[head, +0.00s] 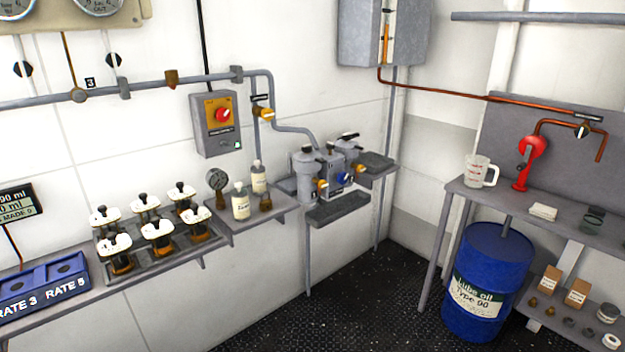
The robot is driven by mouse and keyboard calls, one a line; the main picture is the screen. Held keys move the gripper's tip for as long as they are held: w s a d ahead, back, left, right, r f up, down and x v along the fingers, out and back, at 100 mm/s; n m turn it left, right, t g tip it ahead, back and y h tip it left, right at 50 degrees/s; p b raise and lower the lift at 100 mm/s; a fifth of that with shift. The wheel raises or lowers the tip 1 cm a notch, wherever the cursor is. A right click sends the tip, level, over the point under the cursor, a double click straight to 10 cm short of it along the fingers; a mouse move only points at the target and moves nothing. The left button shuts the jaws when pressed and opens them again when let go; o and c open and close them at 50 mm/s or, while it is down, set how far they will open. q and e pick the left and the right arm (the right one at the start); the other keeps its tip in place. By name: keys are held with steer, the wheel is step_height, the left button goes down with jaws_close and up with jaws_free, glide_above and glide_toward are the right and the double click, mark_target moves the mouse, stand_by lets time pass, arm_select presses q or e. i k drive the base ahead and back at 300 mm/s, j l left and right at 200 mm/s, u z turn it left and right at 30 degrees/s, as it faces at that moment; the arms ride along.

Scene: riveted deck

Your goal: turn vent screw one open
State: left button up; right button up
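A grey twin-housing unit (330,170) stands on a wall shelf in the middle of the view. Its left housing (306,178) has a small dark fitting on top, and its right housing (348,151) has a black handle-like piece on top. An orange-yellow knob (322,186) sits on the front of the left housing. A blue round part (345,179) sits on the front between the housings. No screw marked as vent screw one can be read at this size, so I cannot tell which fitting it is. Neither of my grippers is in view.
A grey drip tray (338,210) hangs in front of the unit. Two labelled bottles (241,202) and a gauge (217,181) stand left of it. A blue drum (480,285) stands at right. The dark floor between is clear.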

mark_target(322, 184)
steer(key=i+l, duration=0.85)
steer(key=i+l+z, duration=0.15)
steer(key=i+l, duration=0.65)
steer(key=i, duration=0.15)
